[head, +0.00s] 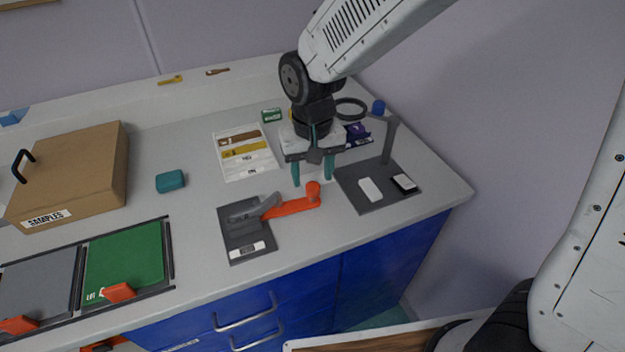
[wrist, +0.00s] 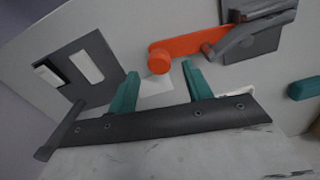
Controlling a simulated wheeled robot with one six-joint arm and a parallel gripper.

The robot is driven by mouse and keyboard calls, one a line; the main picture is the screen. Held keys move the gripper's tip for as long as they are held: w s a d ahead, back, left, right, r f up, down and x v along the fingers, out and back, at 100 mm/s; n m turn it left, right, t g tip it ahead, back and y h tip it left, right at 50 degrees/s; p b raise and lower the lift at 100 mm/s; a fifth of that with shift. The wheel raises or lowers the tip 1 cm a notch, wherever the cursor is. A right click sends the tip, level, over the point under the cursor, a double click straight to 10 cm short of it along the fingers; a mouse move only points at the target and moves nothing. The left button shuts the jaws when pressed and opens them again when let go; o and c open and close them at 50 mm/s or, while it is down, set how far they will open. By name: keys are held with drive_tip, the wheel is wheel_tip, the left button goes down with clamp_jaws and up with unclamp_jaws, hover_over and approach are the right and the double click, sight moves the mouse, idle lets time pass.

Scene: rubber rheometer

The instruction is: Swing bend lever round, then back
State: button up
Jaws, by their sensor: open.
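The bend lever (head: 290,207) is an orange arm with an upright round knob (head: 313,190) at its free end. It is joined to a grey bending fixture on a dark base plate (head: 236,231) and points right, past the plate's edge. My gripper (head: 312,182) points down, open and empty, just behind the knob in the head view. In the wrist view the lever (wrist: 182,45) lies beyond my open fingers (wrist: 160,72), and the knob (wrist: 159,62) shows between the teal fingertips. I cannot tell whether they touch it.
A dark plate with a post (head: 388,140) and white blocks stands close at right. A white sheet with strips (head: 262,172) lies behind. A teal block (head: 170,181), a cardboard samples box (head: 75,175) and a green panel (head: 125,255) are at left. The bench's front edge is near.

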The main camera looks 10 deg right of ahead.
drive_tip(key=shift+f, duration=1.45)
clamp_jaws()
